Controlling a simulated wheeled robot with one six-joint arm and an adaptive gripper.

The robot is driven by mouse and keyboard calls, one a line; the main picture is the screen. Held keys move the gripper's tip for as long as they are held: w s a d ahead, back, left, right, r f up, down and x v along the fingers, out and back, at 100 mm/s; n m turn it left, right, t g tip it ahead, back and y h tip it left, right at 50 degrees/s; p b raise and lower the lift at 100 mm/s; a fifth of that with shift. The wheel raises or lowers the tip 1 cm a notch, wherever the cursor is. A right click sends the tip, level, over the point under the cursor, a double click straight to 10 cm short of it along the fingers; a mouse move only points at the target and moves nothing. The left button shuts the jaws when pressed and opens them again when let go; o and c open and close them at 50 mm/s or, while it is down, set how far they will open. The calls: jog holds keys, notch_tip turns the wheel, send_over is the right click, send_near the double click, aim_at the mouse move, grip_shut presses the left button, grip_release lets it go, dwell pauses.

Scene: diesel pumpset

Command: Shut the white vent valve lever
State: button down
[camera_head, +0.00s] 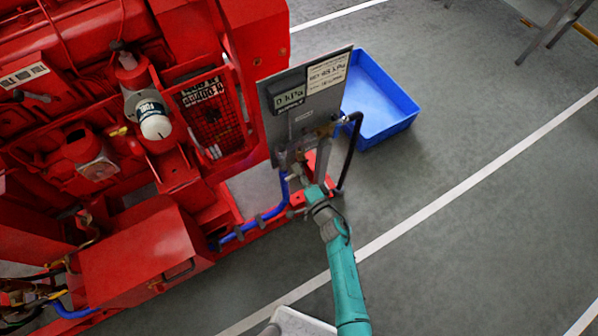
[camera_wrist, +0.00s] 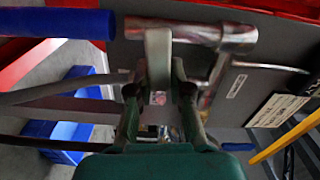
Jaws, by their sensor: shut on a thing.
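The white vent valve lever (camera_wrist: 158,50) stands in the middle of the wrist view, in front of a metal pipe fitting (camera_wrist: 222,36). My gripper (camera_wrist: 160,82) is shut on the lever, with one dark finger on each side of it. In the head view my gripper (camera_head: 308,190) is at the pipework just below the grey gauge panel (camera_head: 303,125). There the lever is too small and too hidden by my gripper to make out.
A blue hose (camera_head: 262,218) runs along the red pumpset (camera_head: 140,255) to the fittings. A black hose (camera_head: 353,150) hangs right of my gripper. A blue bin (camera_head: 375,100) sits behind the panel. A yellow lever (camera_wrist: 285,140) shows at lower right. Floor to the right is clear.

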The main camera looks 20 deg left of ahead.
jog(key=shift+r+m, duration=0.15)
jog(key=shift+m, duration=0.45)
jog(key=c, duration=1)
grip_release()
jog(key=shift+c, duration=0.2)
jog(key=v, duration=1.2)
